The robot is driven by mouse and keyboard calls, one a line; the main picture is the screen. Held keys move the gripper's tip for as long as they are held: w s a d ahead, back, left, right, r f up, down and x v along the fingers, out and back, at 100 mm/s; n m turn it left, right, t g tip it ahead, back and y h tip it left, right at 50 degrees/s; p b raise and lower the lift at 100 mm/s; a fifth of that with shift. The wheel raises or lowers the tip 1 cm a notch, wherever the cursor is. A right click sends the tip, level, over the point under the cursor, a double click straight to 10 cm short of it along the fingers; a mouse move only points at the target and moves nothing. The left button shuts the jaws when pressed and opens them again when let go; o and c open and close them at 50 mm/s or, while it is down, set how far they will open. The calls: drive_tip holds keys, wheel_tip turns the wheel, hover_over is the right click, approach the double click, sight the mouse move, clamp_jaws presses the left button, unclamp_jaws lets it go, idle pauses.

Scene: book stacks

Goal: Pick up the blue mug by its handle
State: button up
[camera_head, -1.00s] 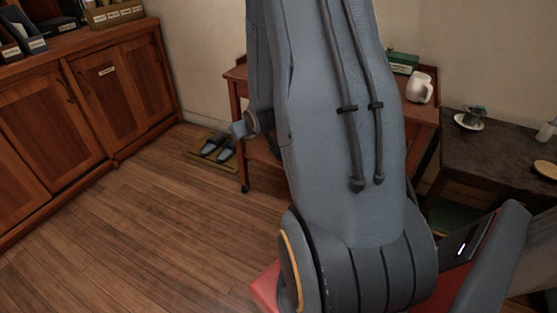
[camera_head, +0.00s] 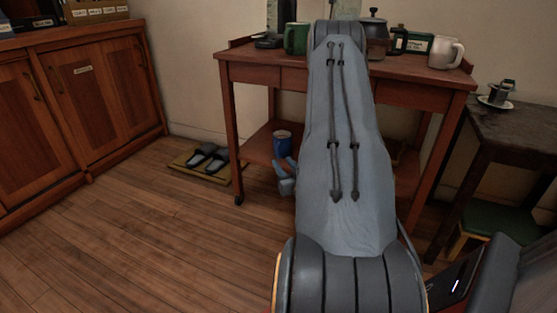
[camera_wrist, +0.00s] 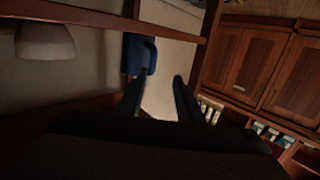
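The blue mug (camera_head: 282,143) stands on the lower shelf of the wooden side table (camera_head: 258,74) in the head view. My gripper (camera_head: 287,174) shows partly beside my arm, just in front of and below the mug in the picture; the arm hides the rest. In the wrist view the blue mug (camera_wrist: 135,52) is ahead of the fingers, with its handle at its right side. My gripper (camera_wrist: 161,77) is open there, its left fingertip close to the mug's lower edge and handle. I cannot tell whether they touch. Nothing shows between the fingers.
On the table top are a green mug (camera_head: 296,39), a white mug (camera_head: 446,53) and a dark pot (camera_head: 374,38). Slippers (camera_head: 208,157) lie on a mat left of the table. A dark side table (camera_head: 520,133) stands right. The floor at left is clear.

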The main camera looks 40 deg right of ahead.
drive_tip(key=w+d+f+b, duration=0.2)
drive_tip(key=w+d+b, duration=0.2)
drive_tip(key=w+b, duration=0.1)
drive_tip(key=shift+w+t+h+b, duration=0.3)
drive_tip(key=shift+w+b, duration=0.1)
drive_tip(key=shift+w, duration=0.2)
drive_tip(key=shift+d+r, duration=0.1)
clamp_jaws()
